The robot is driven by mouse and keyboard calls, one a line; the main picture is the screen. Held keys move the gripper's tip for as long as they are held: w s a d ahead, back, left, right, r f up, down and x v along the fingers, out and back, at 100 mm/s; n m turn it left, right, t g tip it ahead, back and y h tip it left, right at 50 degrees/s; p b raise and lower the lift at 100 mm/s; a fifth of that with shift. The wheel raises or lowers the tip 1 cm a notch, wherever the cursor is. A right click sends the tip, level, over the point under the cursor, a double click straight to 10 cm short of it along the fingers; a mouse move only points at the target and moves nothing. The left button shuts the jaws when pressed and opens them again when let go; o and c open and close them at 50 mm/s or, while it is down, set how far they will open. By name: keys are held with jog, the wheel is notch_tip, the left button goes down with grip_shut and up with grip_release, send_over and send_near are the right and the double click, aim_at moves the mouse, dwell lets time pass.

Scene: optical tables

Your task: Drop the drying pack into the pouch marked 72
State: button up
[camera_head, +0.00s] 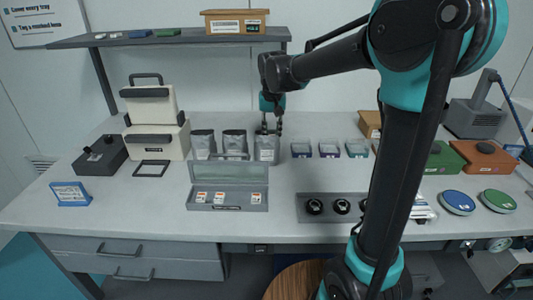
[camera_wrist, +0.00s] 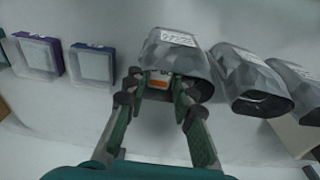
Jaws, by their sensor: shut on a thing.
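My gripper (camera_head: 271,128) is above the rightmost of three silver pouches (camera_head: 266,150). In the wrist view my gripper (camera_wrist: 158,98) is shut on a small drying pack (camera_wrist: 160,79), white with an orange band. The pack is at the open mouth of the nearest pouch (camera_wrist: 177,50), partly overlapping it; I cannot tell how far inside it is. The middle pouch (camera_head: 235,143) and left pouch (camera_head: 203,144) stand beside it. White labels show on the pouches, but I cannot read the numbers.
A grey open case (camera_head: 228,208) holds several similar packs. Clear boxes with coloured bases (camera_head: 329,149) stand right of the pouches. Cream cases (camera_head: 156,140) stand at the left. A shelf (camera_head: 185,39) hangs above the back. The bench front left is mostly clear.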

jog(key=o, duration=0.9)
jog(key=shift+o, duration=0.2)
jog(key=shift+r, duration=0.1)
notch_tip(320, 180, up, 12)
jog(key=s, duration=0.1)
jog(key=shift+s, duration=0.2)
jog(key=shift+f, duration=0.2)
